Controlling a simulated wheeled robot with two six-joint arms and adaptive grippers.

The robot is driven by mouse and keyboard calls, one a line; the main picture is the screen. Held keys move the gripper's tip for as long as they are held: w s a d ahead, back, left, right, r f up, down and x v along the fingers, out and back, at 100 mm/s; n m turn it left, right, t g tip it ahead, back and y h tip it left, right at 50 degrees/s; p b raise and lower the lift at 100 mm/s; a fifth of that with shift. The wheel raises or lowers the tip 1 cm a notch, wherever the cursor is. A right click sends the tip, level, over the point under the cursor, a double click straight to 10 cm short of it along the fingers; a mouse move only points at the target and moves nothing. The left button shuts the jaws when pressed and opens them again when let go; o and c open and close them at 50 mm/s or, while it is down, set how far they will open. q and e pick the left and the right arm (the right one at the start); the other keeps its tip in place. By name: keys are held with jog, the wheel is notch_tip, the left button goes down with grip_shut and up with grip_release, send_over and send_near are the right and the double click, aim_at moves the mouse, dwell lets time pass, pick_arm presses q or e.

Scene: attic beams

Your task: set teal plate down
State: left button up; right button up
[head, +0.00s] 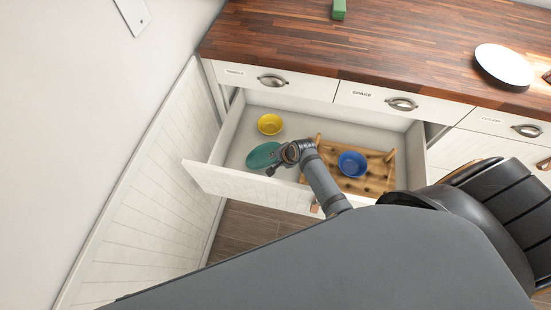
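The teal plate (262,155) is in the left part of the open lower drawer's opening, near its front panel. My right gripper (273,165) is at the plate's right edge, its dark fingertips overlapping or touching the rim. The fingers are too small to tell whether they are shut on the plate or open around it. I cannot tell whether the plate rests on the drawer floor or is held just above it. My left gripper is not in view.
The open drawer (235,140) also holds a yellow bowl (270,124) behind the plate and a wooden peg rack (377,168) with a blue bowl (352,164). The wooden counter (300,42) above bears a green block (339,9) and a round white-topped disc (504,65).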

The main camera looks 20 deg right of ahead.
jog(key=shift+o, duration=0.4)
jog(key=shift+r, duration=0.1)
jog(key=p+v, duration=0.2)
jog(key=v, duration=1)
jog(key=shift+p, duration=0.3)
jog(key=shift+r, duration=0.15)
